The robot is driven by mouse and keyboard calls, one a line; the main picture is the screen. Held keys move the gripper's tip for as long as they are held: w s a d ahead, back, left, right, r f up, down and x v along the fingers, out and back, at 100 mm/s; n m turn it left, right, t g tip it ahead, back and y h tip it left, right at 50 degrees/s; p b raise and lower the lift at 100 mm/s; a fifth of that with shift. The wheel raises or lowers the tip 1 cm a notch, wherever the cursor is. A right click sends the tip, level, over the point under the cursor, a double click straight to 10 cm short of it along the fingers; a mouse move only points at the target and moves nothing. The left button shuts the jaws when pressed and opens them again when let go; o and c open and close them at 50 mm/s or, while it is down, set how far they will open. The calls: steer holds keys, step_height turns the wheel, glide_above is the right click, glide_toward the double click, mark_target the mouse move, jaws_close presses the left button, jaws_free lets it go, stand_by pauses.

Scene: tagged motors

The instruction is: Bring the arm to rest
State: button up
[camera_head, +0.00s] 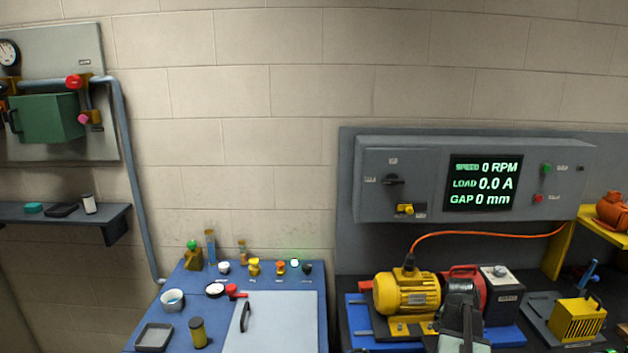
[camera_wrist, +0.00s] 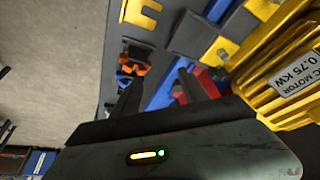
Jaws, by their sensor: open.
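My gripper (camera_wrist: 160,90) shows in the wrist view with its two dark fingers apart and nothing seen between them. In the head view my dark arm stands in front of the bench at the lower right, partly hiding the unit behind it. A yellow motor (camera_head: 405,293) sits on a blue base there, just left of my arm. In the wrist view the motor (camera_wrist: 285,75), with a 0.75 kW label, is to the right of the fingers. A red unit with a grey box (camera_head: 500,285) stands right of my arm. Contact with the fingers is not visible.
A grey control panel (camera_head: 375,215) with a screen reading 0 RPM, 0.0 A and 0 mm hangs behind the motor. An orange cable (camera_head: 480,234) runs from the motor. A yellow ribbed box (camera_head: 577,320) stands at right. A blue bench (camera_head: 185,285) with small items is at left.

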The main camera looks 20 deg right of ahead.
steer(key=w+a+n, duration=0.1)
steer(key=w+a, duration=0.3)
steer(key=a, duration=0.4)
steer(key=w+a+f+n+y, duration=0.1)
steer(key=w+a, duration=0.3)
steer(key=a, duration=0.4)
steer(key=w+a+n+t, duration=0.1)
steer(key=w+a+n, duration=0.2)
steer(key=a, duration=0.5)
steer(key=shift+w+f+b, duration=0.25)
steer(key=shift+w+b, duration=0.1)
steer(key=shift+w, duration=0.25)
steer(key=s+a+n+g+y, duration=0.1)
steer(key=s+a+n, duration=0.2)
steer(key=a, duration=0.9)
steer(key=s+a+f+n+g+y, duration=0.1)
steer(key=a+n, duration=0.5)
steer(key=a, duration=0.6)
steer(key=shift+s+f+y, duration=0.3)
steer(key=shift+s+y, duration=0.3)
steer(key=shift+s, duration=0.55)
